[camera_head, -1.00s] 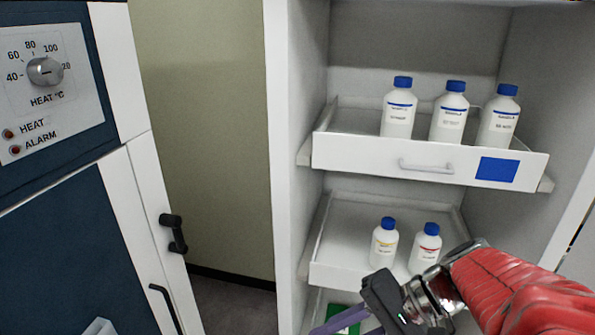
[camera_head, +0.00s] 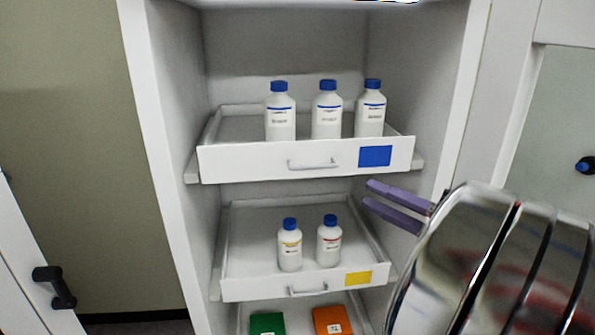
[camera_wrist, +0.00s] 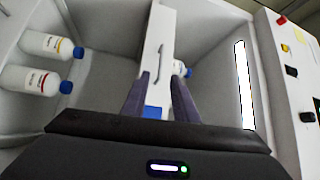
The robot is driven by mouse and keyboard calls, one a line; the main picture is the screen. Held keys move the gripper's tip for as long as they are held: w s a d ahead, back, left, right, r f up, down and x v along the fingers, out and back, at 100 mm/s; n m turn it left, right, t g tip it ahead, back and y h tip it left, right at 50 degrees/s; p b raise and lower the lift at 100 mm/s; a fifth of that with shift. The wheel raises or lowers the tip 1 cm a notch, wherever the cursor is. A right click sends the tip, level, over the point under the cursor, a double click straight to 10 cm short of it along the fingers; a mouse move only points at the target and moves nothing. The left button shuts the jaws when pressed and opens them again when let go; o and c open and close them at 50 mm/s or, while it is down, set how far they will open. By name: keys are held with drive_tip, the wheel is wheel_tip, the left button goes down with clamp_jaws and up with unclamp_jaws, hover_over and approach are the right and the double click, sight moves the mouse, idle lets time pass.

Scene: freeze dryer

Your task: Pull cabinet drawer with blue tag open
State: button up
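The upper white drawer (camera_head: 240,161) has a blue tag (camera_head: 375,156) at the right of its front and a pale bar handle (camera_head: 313,164) near the middle. Three blue-capped bottles (camera_head: 327,110) stand in it. My gripper (camera_head: 367,194) is open and empty, its purple fingers just below the blue-tagged end, right of the handle. In the wrist view the drawer front (camera_wrist: 157,45) appears sideways, with the handle (camera_wrist: 162,62) beyond the spread fingertips (camera_wrist: 158,85). The blue tag (camera_wrist: 152,112) shows between the fingers. I see no grip on the handle.
A lower drawer (camera_head: 255,289) with a yellow tag (camera_head: 358,279) holds two bottles (camera_head: 290,246). Below it, a green box (camera_head: 267,324) and an orange box (camera_head: 332,320) show. Cabinet side walls (camera_head: 160,150) flank the drawers. A dark door handle (camera_head: 54,287) is at left.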

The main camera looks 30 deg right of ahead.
drive_tip(key=shift+r, duration=0.1)
idle(0.3)
approach(320, 173)
drive_tip(key=shift+w+a+r, duration=0.75)
drive_tip(key=shift+w+a, duration=0.15)
drive_tip(key=shift+a, duration=0.15)
drive_tip(key=shift+w+a+r, duration=0.7)
drive_tip(key=shift+w+a, duration=0.25)
drive_tip(key=shift+a, duration=0.1)
drive_tip(key=shift+w+a+r, duration=0.75)
drive_tip(key=shift+w+a, duration=0.15)
drive_tip(key=shift+a, duration=0.15)
drive_tip(key=shift+c, duration=0.6)
clamp_jaws()
drive_tip(key=shift+s+a+f, duration=0.1)
drive_tip(key=shift+f, duration=0.1)
